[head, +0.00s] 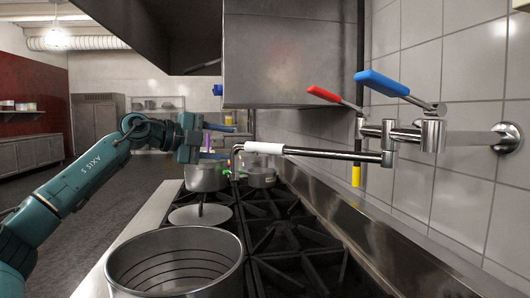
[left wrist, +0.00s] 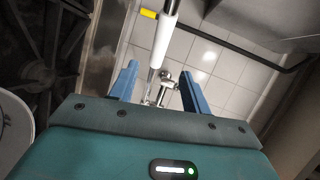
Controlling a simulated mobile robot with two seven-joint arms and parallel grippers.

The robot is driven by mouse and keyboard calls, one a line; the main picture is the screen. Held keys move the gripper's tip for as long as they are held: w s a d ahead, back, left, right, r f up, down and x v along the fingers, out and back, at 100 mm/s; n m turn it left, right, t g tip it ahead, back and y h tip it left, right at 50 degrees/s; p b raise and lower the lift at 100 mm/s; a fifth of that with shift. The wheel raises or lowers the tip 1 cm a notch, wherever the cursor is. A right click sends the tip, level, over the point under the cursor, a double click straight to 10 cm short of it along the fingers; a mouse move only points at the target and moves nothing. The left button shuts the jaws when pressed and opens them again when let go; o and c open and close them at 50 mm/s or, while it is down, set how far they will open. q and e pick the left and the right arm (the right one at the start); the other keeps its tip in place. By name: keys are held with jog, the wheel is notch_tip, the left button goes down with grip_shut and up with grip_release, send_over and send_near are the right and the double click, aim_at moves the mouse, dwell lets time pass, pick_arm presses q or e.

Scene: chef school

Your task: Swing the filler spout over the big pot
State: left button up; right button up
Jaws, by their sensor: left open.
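The filler spout (head: 330,153) is a jointed metal pipe on the right wall. Its outer arm reaches left over the back of the stove, with a white sleeve (head: 264,147) near its bent tip. The big pot (head: 180,244) stands uncovered at the front left of the stove, nearer than the spout and not under its tip. My left gripper (head: 226,142) is open and empty, just left of the spout's tip. In the left wrist view, the white sleeve (left wrist: 164,42) shows beyond and between the open blue fingers (left wrist: 158,84), apart from them. My right gripper is not in view.
A metal pot (head: 205,177) and a glass-like pot (head: 262,177) stand at the stove's far end. A lid (head: 200,214) lies behind the big pot. Red (head: 324,94) and blue (head: 382,83) handles sit above the pipe. A metal hood (head: 290,50) hangs overhead.

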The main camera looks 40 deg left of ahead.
aim_at(262, 147)
pick_arm(q)
jog(key=p+x, duration=0.8)
jog(key=shift+w+d+r, duration=0.2)
jog(key=shift+w+r, duration=0.05)
jog(key=p+x, duration=0.1)
jog(key=x, duration=0.2)
jog(key=shift+w+f, duration=0.25)
jog(key=shift+w+d+f+p, duration=0.1)
jog(key=shift+w+p, duration=0.2)
jog(key=shift+w+f, duration=0.1)
jog(key=shift+w, duration=0.05)
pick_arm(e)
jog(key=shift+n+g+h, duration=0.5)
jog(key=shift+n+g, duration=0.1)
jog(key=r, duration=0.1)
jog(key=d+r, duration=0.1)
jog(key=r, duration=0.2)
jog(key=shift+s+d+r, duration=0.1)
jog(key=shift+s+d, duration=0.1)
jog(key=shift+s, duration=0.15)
pick_arm(q)
grip_shut()
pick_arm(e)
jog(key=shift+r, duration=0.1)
